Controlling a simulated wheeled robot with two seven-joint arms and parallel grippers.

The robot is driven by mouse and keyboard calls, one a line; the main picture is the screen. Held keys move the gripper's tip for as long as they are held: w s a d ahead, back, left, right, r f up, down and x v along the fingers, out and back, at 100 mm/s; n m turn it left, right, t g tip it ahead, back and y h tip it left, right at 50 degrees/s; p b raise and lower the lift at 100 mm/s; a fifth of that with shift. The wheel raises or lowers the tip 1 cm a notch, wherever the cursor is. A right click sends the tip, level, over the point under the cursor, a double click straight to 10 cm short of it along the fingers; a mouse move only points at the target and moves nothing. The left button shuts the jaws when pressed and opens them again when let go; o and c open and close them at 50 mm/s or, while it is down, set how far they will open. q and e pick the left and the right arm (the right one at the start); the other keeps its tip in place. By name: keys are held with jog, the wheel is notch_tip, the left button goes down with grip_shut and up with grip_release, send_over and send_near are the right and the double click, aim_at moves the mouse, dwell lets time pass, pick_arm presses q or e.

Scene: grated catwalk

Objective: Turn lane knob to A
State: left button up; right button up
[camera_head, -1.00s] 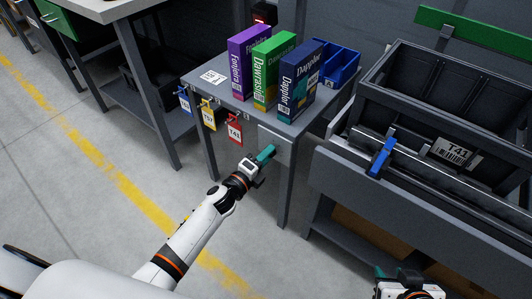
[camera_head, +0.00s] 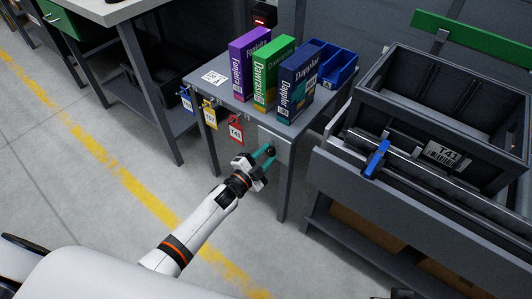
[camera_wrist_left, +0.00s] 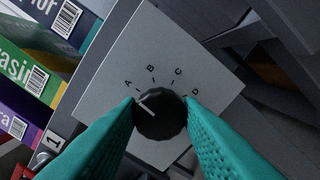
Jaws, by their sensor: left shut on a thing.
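The lane knob (camera_wrist_left: 160,116) is a dark round knob on a pale square plate (camera_wrist_left: 190,60) marked A, B, C and D. Its white pointer line points up and to the left, towards the A mark. My left gripper (camera_wrist_left: 161,103) has its teal fingers on both sides of the knob and is shut on it. In the head view my left gripper (camera_head: 264,158) is at the plate (camera_head: 273,146) on the front of the grey table, and hides the knob. Only a sliver of my right gripper (camera_head: 425,295) shows at the bottom edge.
The table (camera_head: 234,96) holds purple (camera_head: 250,62), green (camera_head: 272,75) and dark blue (camera_head: 299,82) boxes and a blue bin (camera_head: 341,68). Blue, yellow and red tags (camera_head: 236,130) hang on its front edge. A grey crate (camera_head: 400,90) stands on the bench at right.

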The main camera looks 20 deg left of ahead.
pick_arm(q)
jog(key=shift+n, duration=0.6)
pick_arm(e)
jog(key=shift+x, duration=0.85)
pick_arm(q)
jog(key=o, duration=1)
jog(key=shift+a, duration=0.1)
jog(key=shift+s, duration=0.2)
jog(key=p+v, duration=0.2)
jog(key=v, duration=0.9)
jog(key=shift+s+a, duration=0.1)
jog(key=shift+s, duration=0.2)
pick_arm(e)
notch_tip(320, 180, down, 8)
jog(key=shift+w+g, duration=0.25)
jog(key=shift+g, duration=0.05)
jog(key=shift+a, duration=0.15)
